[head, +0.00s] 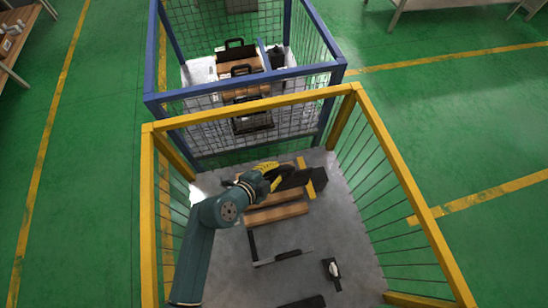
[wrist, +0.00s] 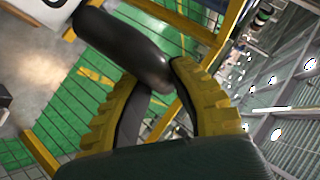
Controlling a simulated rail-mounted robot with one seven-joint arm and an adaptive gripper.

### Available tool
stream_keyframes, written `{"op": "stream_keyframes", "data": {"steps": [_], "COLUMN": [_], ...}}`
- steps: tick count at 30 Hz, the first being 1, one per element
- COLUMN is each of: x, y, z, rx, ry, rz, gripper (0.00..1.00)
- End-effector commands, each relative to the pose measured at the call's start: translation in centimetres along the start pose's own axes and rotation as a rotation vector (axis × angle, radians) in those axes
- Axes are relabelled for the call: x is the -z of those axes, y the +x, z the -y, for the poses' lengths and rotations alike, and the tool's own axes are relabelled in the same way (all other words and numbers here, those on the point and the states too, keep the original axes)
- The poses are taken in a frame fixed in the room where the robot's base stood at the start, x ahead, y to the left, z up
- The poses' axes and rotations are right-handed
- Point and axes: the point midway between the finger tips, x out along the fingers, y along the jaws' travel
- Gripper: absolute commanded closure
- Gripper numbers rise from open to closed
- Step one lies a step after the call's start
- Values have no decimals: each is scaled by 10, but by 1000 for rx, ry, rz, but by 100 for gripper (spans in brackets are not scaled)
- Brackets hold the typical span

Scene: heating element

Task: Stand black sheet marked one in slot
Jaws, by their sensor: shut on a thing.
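My gripper (head: 275,172) is low inside the yellow-railed pen, its yellow fingers shut on a black handle. In the wrist view, the fingers (wrist: 158,80) close around that thick, rounded black handle (wrist: 125,42). In the head view, a dark flat piece (head: 297,180), which looks like the black sheet, extends right from the fingers. A pale panel with part of a black mark (wrist: 45,8) shows at the wrist view's top left; the mark is cut off and I cannot read it. Wooden blocks (head: 277,214) lie beneath; the gap between them looks like a slot, partly hidden by my arm.
Yellow rails (head: 405,180) surround the grey floor. A black-handled tool (head: 283,258) and a small black-and-white item (head: 333,270) lie near the front. Behind stands a blue mesh cage (head: 335,68) holding wooden blocks and black-handled pieces (head: 240,70). The floor's right side is mostly clear.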

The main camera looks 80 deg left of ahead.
Motion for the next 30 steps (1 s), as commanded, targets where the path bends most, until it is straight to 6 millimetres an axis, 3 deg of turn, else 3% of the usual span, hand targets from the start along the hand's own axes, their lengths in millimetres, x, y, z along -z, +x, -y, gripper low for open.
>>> {"op": "stream_keyframes", "data": {"steps": [30], "x": [-58], "y": [61], "z": [-76], "rx": [10], "ry": [1], "rz": [-5], "gripper": [100]}}
